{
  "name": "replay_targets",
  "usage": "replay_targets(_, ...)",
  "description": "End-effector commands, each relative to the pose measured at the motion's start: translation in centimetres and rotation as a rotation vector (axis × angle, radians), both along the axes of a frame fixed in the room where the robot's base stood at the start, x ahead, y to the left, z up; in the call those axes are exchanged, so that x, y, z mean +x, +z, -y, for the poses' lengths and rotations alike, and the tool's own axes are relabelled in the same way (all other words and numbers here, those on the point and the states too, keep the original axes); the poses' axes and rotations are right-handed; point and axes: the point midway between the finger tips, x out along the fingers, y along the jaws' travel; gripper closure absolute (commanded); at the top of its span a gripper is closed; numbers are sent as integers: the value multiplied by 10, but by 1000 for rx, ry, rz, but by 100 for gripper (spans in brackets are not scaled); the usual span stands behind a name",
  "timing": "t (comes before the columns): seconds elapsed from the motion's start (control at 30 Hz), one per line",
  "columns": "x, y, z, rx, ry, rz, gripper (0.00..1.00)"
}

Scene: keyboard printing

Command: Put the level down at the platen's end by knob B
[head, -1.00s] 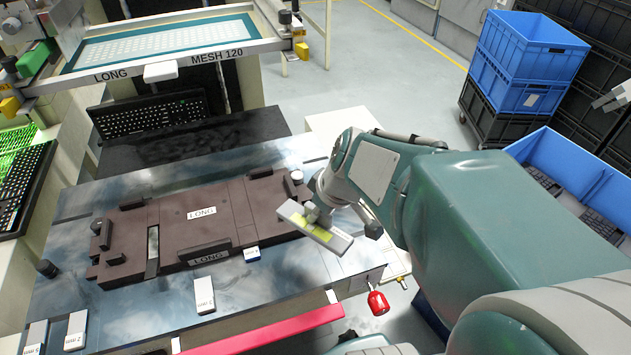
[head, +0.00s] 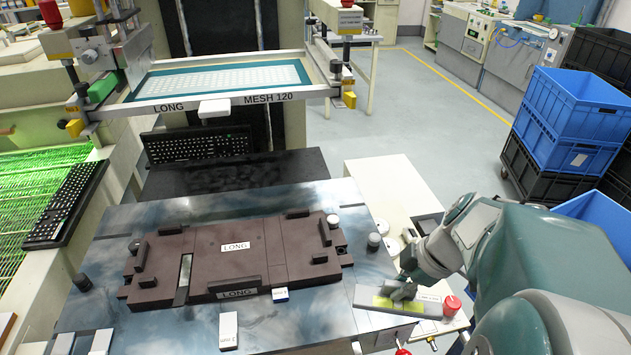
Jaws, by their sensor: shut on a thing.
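The level (head: 430,307) is a pale grey bar with a yellow-green middle. It shows at the right front of the dark steel platen (head: 185,325), looking roughly flat. My gripper (head: 400,292) is shut on the level's middle from above. I cannot tell whether the level touches the platen or hangs just above it. A silver round knob (head: 374,241) stands near the platen's right edge, behind the level. No letter is readable on either knob, so I cannot tell which is B.
A brown fixture marked LONG (head: 210,262) covers the platen's middle. A red knob (head: 452,305) is just right of the level. Blue crates (head: 570,125) stand at the right.

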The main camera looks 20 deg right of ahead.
Motion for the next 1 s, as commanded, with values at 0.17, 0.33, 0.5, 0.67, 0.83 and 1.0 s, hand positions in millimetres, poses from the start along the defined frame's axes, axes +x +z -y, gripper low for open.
replay_targets(0.17, 27, -14, 14, 3, 1, -3, 100)
replay_targets(0.33, 52, -26, 28, 3, 0, -2, 100)
replay_targets(0.5, 72, -48, 38, 4, 0, -4, 100)
replay_targets(0.67, 88, -70, 47, 3, 0, -3, 100)
replay_targets(0.83, 98, -82, 52, 1, -2, 0, 100)
replay_targets(1.0, 103, -93, 55, 1, -1, -2, 100)
